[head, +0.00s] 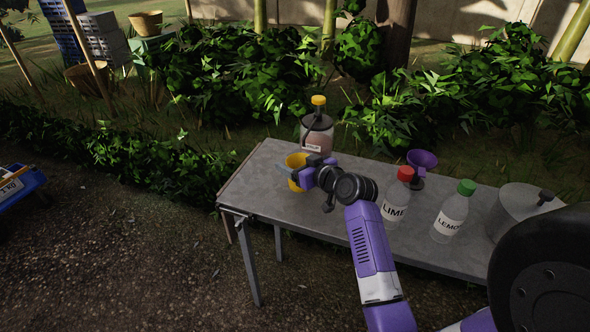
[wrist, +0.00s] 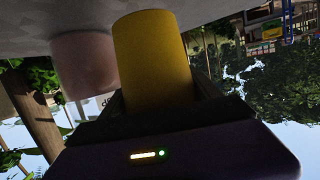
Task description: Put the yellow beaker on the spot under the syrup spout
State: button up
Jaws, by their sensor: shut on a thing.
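The yellow beaker (head: 294,162) is near the left end of the grey table in the head view. My gripper (head: 305,174) is shut on it from the right side. In the wrist view the beaker (wrist: 152,55) fills the middle between the fingers. The syrup dispenser (head: 317,132), a clear jar with a yellow cap and a label, stands just behind the beaker. Its pinkish body also shows in the wrist view (wrist: 85,62), left of the beaker. The spout and the spot under it are hidden or too small to tell. I cannot tell whether the beaker touches the table.
The table (head: 330,212) has free room at its front left. A red-capped lime bottle (head: 397,203), a purple funnel (head: 421,160), a green-capped lemon bottle (head: 452,216) and a grey lidded pot (head: 518,208) stand to the right. Bushes grow behind.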

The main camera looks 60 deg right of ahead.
jog(key=shift+f, duration=1.45)
jog(key=shift+f, duration=0.2)
jog(key=o, duration=1.3)
jog(key=shift+r, duration=0.1)
jog(key=shift+o, duration=0.2)
